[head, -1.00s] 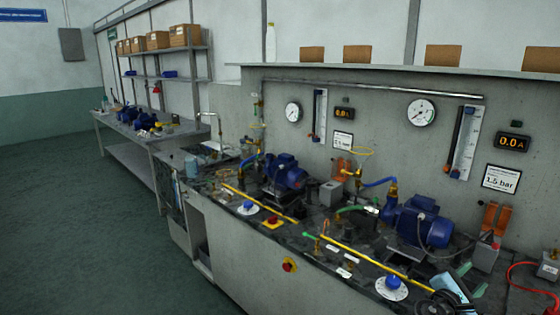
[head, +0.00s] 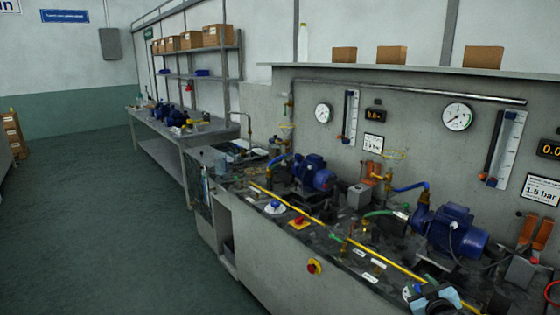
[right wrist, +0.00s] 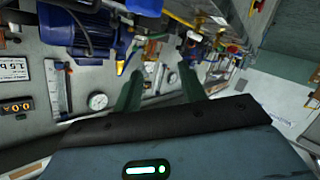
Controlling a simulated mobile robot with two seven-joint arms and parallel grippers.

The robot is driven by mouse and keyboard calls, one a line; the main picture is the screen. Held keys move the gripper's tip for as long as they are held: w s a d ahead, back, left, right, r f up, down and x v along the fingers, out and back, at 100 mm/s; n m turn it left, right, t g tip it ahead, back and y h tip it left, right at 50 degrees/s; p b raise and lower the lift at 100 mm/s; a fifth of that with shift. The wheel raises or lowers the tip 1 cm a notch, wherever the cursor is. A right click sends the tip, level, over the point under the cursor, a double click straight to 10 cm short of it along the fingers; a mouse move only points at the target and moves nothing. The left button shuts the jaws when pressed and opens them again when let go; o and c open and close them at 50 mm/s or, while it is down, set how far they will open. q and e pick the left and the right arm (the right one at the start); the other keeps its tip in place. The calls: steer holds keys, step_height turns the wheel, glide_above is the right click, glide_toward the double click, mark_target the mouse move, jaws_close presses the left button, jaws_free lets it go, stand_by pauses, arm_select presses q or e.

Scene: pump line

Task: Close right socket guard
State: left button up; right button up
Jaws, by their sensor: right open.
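At the right edge of the head view, an orange piece (head: 527,230) that looks like the right socket guard stands upright above a grey box (head: 521,270), against the wall behind the bench. A second orange strip is beside it. Its hinge is too small to make out. My right gripper (head: 436,298) is low in the head view, over the bench's front part, left of the guard and apart from it. In the right wrist view its two dark green fingers (right wrist: 160,78) are spread with nothing between them. I cannot pick out the guard there. My left gripper is out of view.
A blue pump motor (head: 450,230) stands between my right gripper and the wall. A yellow pipe (head: 345,240) runs along the bench front. A second blue motor (head: 313,172) and orange piece (head: 372,170) are farther left. The floor at left is clear.

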steer(key=s+a+f+g+y, duration=0.1)
steer(key=s+a+f, duration=0.5)
steer(key=s+f, duration=0.3)
steer(key=s+a+f+g+y, duration=0.2)
steer(key=s+a+f, duration=0.3)
steer(key=s+f, duration=0.45)
steer(key=s+a+f+m+g, duration=0.1)
steer(key=s+a, duration=0.3)
steer(key=s, duration=0.9)
steer(key=s+a+g+y, duration=0.1)
steer(key=s+a, duration=0.3)
steer(key=s, duration=1)
steer(key=shift+f+m+g, duration=0.35)
steer(key=shift+m+g, duration=0.05)
steer(key=shift+g, duration=0.1)
steer(key=shift+a, duration=0.1)
steer(key=shift+c, duration=1.4)
